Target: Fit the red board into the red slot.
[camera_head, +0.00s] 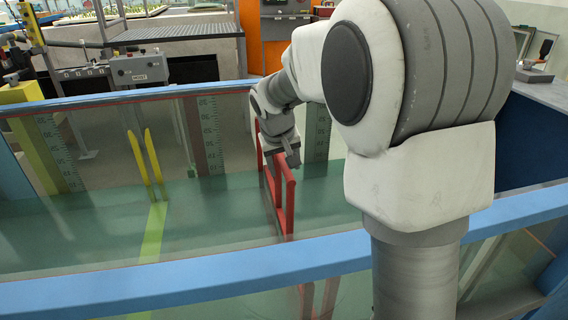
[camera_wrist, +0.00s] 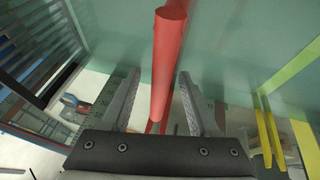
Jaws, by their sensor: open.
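The red board shows as a red frame (camera_head: 288,209) standing in the glass flume, just right of the middle in the head view. In the wrist view a red bar (camera_wrist: 168,60), likely its top bar, runs between my fingers. My gripper (camera_head: 288,153) is at the far part of this red frame; its fingers are open on either side of the bar (camera_wrist: 155,100), with a gap on each side. Thin red uprights, likely the red slot (camera_head: 306,300), show through the near glass below the blue rail. Whether the board's lower edge sits in the slot is hidden.
A yellow slot (camera_head: 154,165) with a yellow-green floor strip (camera_head: 153,232) lies left of the red frame. Blue rails (camera_head: 180,284) run along the flume's near and far sides. A grey control box (camera_head: 139,68) stands behind. The floor between yellow and red is clear.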

